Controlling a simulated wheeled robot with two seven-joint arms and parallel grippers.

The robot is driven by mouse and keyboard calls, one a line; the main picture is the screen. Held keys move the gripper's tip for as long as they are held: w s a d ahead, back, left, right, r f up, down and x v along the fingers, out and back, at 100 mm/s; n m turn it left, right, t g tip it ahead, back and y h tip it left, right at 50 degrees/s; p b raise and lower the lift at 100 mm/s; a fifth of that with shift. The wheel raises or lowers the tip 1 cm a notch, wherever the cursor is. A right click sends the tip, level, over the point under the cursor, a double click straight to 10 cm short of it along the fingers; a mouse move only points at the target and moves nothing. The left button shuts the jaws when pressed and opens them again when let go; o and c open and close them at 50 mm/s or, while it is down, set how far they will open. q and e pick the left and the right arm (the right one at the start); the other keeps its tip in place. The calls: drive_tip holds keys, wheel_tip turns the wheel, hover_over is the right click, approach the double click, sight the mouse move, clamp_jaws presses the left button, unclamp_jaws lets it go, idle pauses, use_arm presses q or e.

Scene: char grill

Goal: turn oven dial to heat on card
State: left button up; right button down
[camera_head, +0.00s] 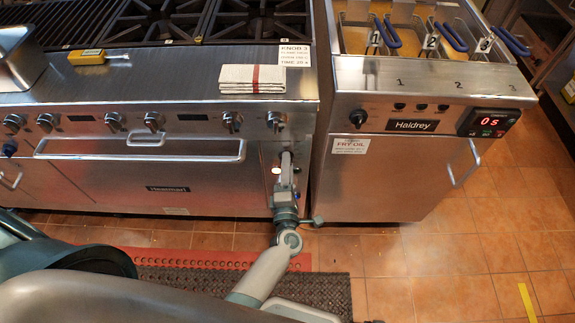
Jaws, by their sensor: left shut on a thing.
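The range with its oven (100,180) fills the left of the head view, with a row of dials along its front panel; the rightmost dial (276,121) shows clear of my gripper. A white card (296,55) on the top right ledge reads "KNOB 3", with smaller print that is hard to read. My left gripper (287,160) is at the narrow panel right of the oven door, below that rightmost dial. It is shut on a dial there, which its fingers mostly hide; the dial's pointer cannot be read. My right gripper is out of view.
A fryer (410,180) with a red display stands close to the right. A folded towel (252,79) and a yellow-handled tool (88,57) lie on the range ledge. The oven door handle (140,156) sticks out left of my gripper. Tiled floor (440,270) is open at lower right.

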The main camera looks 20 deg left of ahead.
use_arm(q)
drive_tip(key=o, duration=1)
drive_tip(key=shift+p+v, duration=0.35)
drive_tip(key=shift+v, duration=5.7)
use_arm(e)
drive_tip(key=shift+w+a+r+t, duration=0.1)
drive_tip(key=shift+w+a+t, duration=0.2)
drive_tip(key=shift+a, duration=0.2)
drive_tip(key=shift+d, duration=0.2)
